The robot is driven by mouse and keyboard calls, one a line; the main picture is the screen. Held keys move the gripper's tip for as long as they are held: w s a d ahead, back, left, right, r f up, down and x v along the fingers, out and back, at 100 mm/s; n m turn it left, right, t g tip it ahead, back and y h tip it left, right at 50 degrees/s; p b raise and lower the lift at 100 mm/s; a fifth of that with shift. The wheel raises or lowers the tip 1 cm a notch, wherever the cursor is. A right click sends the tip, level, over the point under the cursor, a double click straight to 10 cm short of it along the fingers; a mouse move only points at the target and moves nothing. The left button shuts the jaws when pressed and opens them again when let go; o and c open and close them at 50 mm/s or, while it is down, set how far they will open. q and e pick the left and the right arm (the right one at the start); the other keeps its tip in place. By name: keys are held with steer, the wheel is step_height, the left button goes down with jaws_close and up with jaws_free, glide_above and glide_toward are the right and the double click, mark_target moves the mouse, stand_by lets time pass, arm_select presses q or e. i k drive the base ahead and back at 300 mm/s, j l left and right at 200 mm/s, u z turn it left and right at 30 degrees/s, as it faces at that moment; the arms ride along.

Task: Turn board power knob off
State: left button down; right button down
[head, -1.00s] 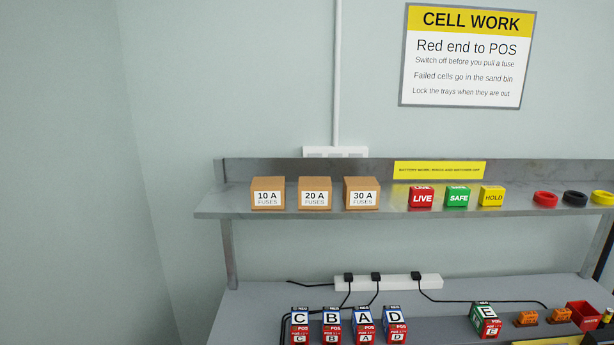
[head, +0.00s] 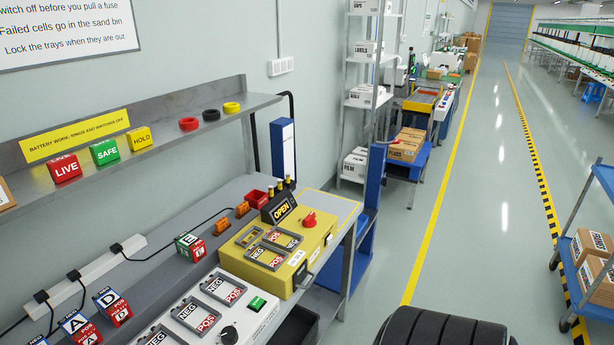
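A yellow board (head: 313,248) lies at the right end of the bench in the head view. A red knob (head: 309,219) stands on its far right part, beside a black display (head: 284,209) reading OPEN. Slots marked NEG and POS (head: 265,257) are in its top. A white unit (head: 243,322) in front of it has NEG/POS slots, a green label and a black knob (head: 228,335) at the bottom edge. Which knob is the board power knob is not labelled legibly.
Lettered cells stand on the bench at left, such as cell E (head: 190,247). A red bin (head: 257,198) and orange blocks (head: 223,226) sit behind the yellow board. A shelf (head: 160,140) overhangs the bench.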

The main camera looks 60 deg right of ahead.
mark_target(310, 221)
steer(key=z, duration=1.75)
